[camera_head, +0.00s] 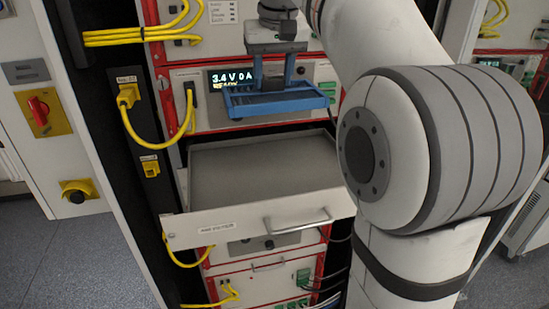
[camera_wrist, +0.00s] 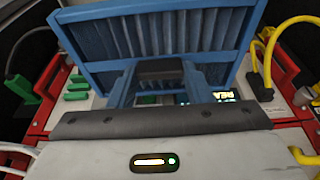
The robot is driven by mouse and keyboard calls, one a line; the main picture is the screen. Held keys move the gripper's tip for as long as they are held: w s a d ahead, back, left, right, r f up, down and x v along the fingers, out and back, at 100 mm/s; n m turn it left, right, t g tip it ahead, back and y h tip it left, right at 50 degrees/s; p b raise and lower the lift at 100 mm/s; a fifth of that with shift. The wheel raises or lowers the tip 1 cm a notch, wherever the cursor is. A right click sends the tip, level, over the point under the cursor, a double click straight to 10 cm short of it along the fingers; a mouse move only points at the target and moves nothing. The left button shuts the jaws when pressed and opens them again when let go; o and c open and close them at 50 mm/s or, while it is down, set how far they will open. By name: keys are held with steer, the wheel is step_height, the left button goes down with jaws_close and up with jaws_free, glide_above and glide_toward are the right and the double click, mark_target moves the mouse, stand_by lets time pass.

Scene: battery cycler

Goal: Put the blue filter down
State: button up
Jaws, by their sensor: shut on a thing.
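The blue filter (camera_head: 302,101) is a flat blue frame with a ribbed panel. It hangs in the air above the open drawer, in front of the cycler's display. My gripper (camera_head: 271,80) is above it and shut on its blue handle. In the wrist view the filter (camera_wrist: 160,38) fills the top, its slats showing, and my gripper (camera_wrist: 160,75) covers part of its handle. The open drawer (camera_head: 290,214) is pulled out below the filter, and its grey inside looks empty.
A lit display (camera_head: 230,79) reads 3.4 V 0 A behind the filter. Yellow cables (camera_head: 178,135) loop at the left of the drawer. A red switch (camera_head: 39,112) is on the left cabinet. My arm blocks the right side of the head view.

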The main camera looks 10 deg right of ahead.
step_height(320, 180, down, 19)
steer(key=shift+p, duration=0.5)
steer(key=shift+f, duration=0.1)
steer(key=o, duration=1)
steer(key=b+v, duration=0.1)
steer(key=v, duration=1.1)
